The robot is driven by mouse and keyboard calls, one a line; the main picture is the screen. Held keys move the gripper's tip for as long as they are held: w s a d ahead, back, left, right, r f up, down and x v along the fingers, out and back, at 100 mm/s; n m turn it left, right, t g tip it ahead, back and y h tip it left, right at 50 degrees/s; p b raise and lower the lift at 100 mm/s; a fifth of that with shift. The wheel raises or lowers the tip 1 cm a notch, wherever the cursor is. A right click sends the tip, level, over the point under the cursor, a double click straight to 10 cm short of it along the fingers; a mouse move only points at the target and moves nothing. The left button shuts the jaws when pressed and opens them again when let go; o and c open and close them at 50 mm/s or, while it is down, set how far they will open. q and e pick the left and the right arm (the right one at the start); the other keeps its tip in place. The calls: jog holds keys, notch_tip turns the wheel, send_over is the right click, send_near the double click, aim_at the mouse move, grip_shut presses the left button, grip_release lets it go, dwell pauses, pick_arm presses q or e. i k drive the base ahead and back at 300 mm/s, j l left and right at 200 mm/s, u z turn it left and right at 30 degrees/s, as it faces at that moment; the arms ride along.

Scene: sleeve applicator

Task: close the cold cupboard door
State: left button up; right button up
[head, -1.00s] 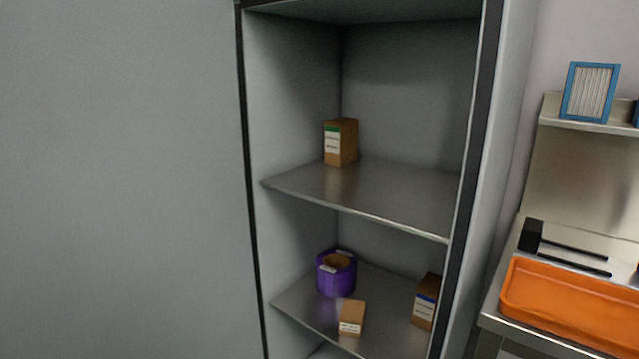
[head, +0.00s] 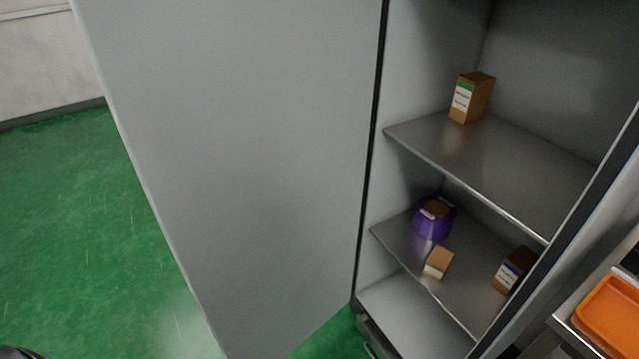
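The cold cupboard (head: 545,165) stands open on the right of the head view, with metal shelves inside. Its grey door (head: 240,160) is swung wide open to the left, and its free edge runs down the left side of the door panel. No handle shows on the visible face of the door. Neither of my grippers is in view.
On the shelves are a brown box with a green label (head: 471,98), a purple roll (head: 434,220), a small box (head: 438,263) and a blue-labelled box (head: 513,270). An orange tray (head: 612,315) is at the right. Green floor (head: 75,220) is clear left of the door.

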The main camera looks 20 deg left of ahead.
aim_at(242, 126)
jog(key=j+z, duration=0.25)
jog(key=z, duration=0.15)
jog(key=j+z, duration=0.35)
jog(key=j, duration=0.4)
jog(key=k+j+z, duration=0.15)
jog(key=j, duration=0.65)
jog(key=k+j+z, duration=0.15)
jog(key=j, duration=0.25)
jog(key=k+j, duration=0.1)
jog(key=j, duration=0.3)
jog(key=k+j+z, duration=0.15)
jog(key=j, duration=0.25)
jog(key=k+j, duration=0.1)
jog(key=j, duration=0.25)
jog(key=i+l, duration=0.1)
jog(key=l, duration=0.45)
jog(key=i, duration=0.05)
